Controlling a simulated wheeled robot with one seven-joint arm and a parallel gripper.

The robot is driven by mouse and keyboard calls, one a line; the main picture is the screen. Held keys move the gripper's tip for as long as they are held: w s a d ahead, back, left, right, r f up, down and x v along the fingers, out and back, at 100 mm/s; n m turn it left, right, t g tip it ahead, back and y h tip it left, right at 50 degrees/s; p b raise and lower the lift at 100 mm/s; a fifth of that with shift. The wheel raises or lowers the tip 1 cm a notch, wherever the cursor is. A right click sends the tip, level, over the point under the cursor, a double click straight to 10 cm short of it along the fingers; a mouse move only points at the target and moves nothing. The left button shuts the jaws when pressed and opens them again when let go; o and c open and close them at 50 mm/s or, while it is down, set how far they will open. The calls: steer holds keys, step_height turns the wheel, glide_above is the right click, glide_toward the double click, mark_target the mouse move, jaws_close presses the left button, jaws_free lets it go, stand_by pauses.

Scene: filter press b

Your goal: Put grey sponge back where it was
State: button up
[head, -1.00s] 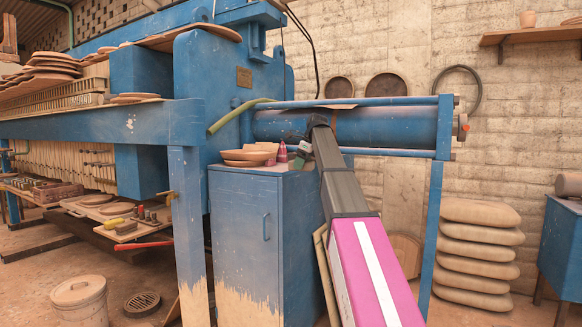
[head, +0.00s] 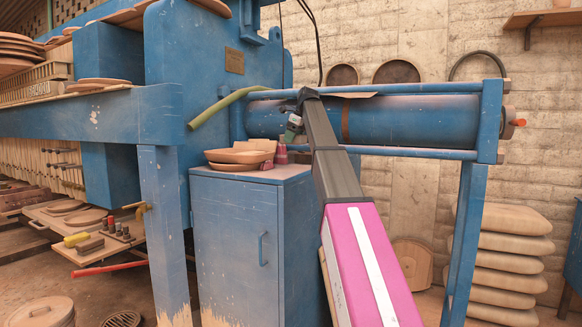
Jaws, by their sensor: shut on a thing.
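My gripper (head: 294,129) shows at the far end of my arm, small in the picture, in front of the blue cylinder and above the blue cabinet (head: 236,220). It is shut on a small grey and greenish piece (head: 291,135), which fits the grey sponge, though it is partly hidden and too small to be sure. The held piece is in the air, apart from the cabinet top. On the cabinet top stand brown dishes (head: 240,155) and a pink bottle (head: 282,153).
A low tray (head: 52,219) at the left holds a yellow block (head: 76,239), a brownish-grey block (head: 90,246) and several small upright items. The blue cylinder (head: 400,122) and its frame lie behind my arm. Stacked sacks (head: 505,260) stand at the right.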

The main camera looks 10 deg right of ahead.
mark_target(302, 137)
step_height(302, 137, down, 10)
steer(key=shift+w, duration=0.1)
stand_by(0.4)
steer(key=o, duration=0.9)
steer(key=v, duration=1.1)
steer(key=shift+w, duration=0.15)
steer(key=shift+d+r, duration=0.1)
steer(key=shift+r, duration=0.5)
